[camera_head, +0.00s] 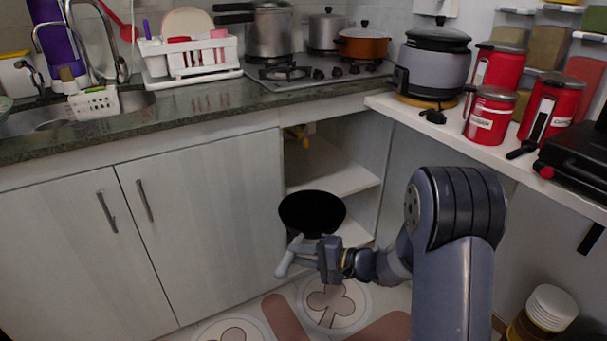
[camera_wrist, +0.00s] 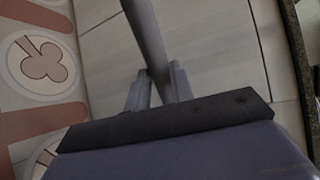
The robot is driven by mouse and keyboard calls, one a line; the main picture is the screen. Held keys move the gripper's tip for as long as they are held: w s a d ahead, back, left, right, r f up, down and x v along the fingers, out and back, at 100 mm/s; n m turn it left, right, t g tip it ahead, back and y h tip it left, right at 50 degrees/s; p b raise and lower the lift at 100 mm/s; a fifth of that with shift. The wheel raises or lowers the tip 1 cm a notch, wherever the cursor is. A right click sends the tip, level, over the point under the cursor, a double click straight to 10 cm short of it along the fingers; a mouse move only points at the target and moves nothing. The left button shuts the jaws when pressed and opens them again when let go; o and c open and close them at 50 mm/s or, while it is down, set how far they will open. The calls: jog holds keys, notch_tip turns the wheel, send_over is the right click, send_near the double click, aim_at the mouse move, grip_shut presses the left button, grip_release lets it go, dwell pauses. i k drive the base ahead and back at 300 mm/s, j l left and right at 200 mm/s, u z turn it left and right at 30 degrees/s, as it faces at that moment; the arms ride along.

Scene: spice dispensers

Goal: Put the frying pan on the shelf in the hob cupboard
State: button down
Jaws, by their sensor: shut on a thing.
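The frying pan (camera_head: 312,210) is black and round with a grey handle (camera_head: 288,258). It is held in front of the open hob cupboard (camera_head: 362,142), lower than the shelf. My gripper (camera_head: 312,254) is shut on the pan's handle. In the wrist view the handle (camera_wrist: 146,35) runs between the fingers of my gripper (camera_wrist: 158,88), and the pan's bowl is out of view. The pale shelf (camera_head: 335,174) is bare in its visible part. The pan hides part of the cupboard's lower left opening.
A yellow pipe or valve (camera_head: 298,135) shows inside the cupboard at the upper left. Closed cupboard doors (camera_head: 200,220) stand to the left. The counter (camera_head: 200,128) and the white side ledge (camera_head: 450,135) overhang the space. Stacked containers (camera_head: 548,310) stand on the floor at right.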

aim_at(312, 180)
jog(key=i+j+z, duration=0.25)
jog(key=i+j, duration=0.15)
jog(key=i+j+z, duration=0.2)
jog(key=i+j, duration=0.35)
jog(key=i+j+z, duration=0.25)
jog(key=i+j, duration=0.15)
jog(key=j, duration=0.2)
